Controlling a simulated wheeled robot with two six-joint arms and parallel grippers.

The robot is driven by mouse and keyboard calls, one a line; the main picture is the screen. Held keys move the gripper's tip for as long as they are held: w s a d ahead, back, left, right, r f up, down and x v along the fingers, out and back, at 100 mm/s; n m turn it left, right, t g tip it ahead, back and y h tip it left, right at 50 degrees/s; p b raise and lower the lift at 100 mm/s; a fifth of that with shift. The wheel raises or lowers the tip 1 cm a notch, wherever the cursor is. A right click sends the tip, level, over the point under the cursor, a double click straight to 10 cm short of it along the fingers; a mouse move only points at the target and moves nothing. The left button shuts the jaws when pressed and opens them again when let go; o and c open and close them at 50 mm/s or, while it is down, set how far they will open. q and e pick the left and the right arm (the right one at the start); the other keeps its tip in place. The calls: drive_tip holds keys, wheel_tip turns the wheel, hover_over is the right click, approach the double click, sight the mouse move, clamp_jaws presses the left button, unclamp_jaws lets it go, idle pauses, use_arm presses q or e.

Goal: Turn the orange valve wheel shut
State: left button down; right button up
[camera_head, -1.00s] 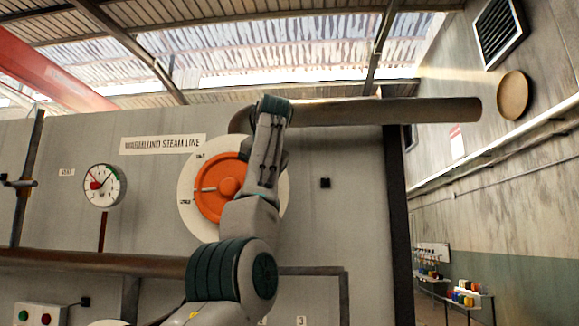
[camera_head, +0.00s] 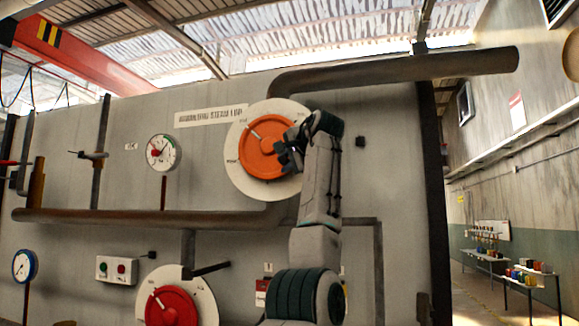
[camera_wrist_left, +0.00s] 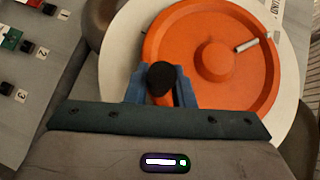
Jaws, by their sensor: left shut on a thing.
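The orange valve wheel (camera_head: 258,160) is mounted on a round white plate (camera_head: 237,172) on the grey panel. A white line on the wheel points to the upper left, close to the upper label on the plate. My left gripper (camera_head: 286,152) is at the wheel's right rim. In the left wrist view the wheel (camera_wrist_left: 190,40) fills the upper right, and the blue fingers (camera_wrist_left: 160,88) are shut around a black-topped handle (camera_wrist_left: 160,76) at its rim. The lettering on the plate is too small to read. My right gripper is not in view.
A pipe (camera_head: 400,70) runs above the wheel and another (camera_head: 150,217) below it. A red wheel (camera_head: 171,306), a gauge (camera_head: 163,153) and a button box (camera_head: 117,270) are on the panel.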

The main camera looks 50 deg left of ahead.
use_arm(q)
drive_tip(key=shift+a+f+m+y+b, duration=0.15)
drive_tip(key=shift+f+m+y+b, duration=0.15)
drive_tip(key=shift+f+b, duration=0.1)
drive_tip(key=c, duration=1.3)
unclamp_jaws()
drive_tip(key=shift+s+a, duration=0.1)
drive_tip(key=shift+o, duration=0.2)
